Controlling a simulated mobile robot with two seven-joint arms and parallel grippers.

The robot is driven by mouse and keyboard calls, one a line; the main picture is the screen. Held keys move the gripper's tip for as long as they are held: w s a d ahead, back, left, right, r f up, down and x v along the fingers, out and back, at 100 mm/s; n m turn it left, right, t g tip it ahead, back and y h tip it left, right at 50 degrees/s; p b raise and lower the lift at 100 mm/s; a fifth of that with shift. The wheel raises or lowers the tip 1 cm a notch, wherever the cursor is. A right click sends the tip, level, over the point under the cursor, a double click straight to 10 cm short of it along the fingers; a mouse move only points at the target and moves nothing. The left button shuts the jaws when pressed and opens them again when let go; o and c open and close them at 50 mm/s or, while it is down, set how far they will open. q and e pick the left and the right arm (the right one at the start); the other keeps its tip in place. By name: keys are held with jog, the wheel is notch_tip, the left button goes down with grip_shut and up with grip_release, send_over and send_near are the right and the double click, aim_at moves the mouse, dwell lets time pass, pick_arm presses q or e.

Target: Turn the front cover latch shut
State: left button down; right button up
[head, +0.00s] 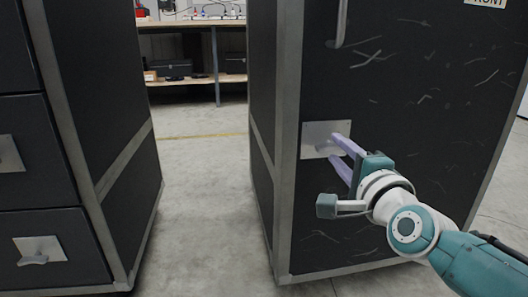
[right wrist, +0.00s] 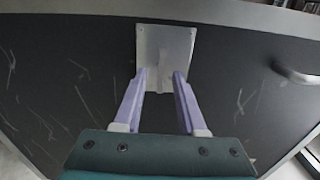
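The front cover (head: 420,70) is a black, scratched panel with grey edges on the right-hand case; it also fills much of the right wrist view (right wrist: 70,60). A light metal latch plate (head: 316,131) is set near its left edge, and it shows at the top middle of the right wrist view (right wrist: 166,40). My right gripper (head: 334,147) has its two purple fingers apart, with the tips at the plate. In the right wrist view (right wrist: 160,73) the fingertips overlap the plate's lower part. The latch's turning piece cannot be made out clearly between them. My left gripper is not in view.
A metal handle (head: 341,24) is on the cover above the plate; a bar handle (right wrist: 298,74) shows at right in the wrist view. A dark drawer case (head: 85,90) stands left, across a clear floor gap (head: 205,200). A workbench (head: 190,25) is behind.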

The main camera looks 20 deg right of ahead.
jog(key=p+v, duration=0.4)
jog(key=v, duration=0.5)
jog(key=shift+s, duration=0.2)
jog(key=shift+r, duration=0.1)
jog(key=s+a+r+n+g+y+p, duration=0.2)
jog(key=a+r+n+p, duration=0.25)
jog(key=r+p, duration=0.45)
jog(key=s+a+r+n+g+y+p, duration=0.25)
jog(key=a+r+n+p, duration=0.2)
jog(key=r+p, duration=0.4)
jog(key=s+a+r+n+g+y+p, duration=0.1)
jog(key=a+r+n+g+y+p, duration=0.15)
jog(key=a+r+n+p, duration=0.6)
jog(key=s+d+r+n+g+h+p, duration=0.1)
jog(key=s+d+r+n+g+p, duration=0.1)
jog(key=s+r+p, duration=0.6)
jog(key=s+d+r+n+g+h+p, duration=0.1)
jog(key=s+d+r+n+g+p, duration=0.15)
jog(key=r+p, duration=0.95)
jog(key=s+d+r+n+g+p, duration=0.1)
jog(key=s+d+r+g+p, duration=0.15)
jog(key=s+r+p, duration=0.65)
jog(key=w+r+p, duration=0.3)
jog(key=r+p, duration=3)
jog(key=p, duration=0.3)
jog(key=shift+a+p, duration=0.4)
jog(key=shift+a, duration=0.05)
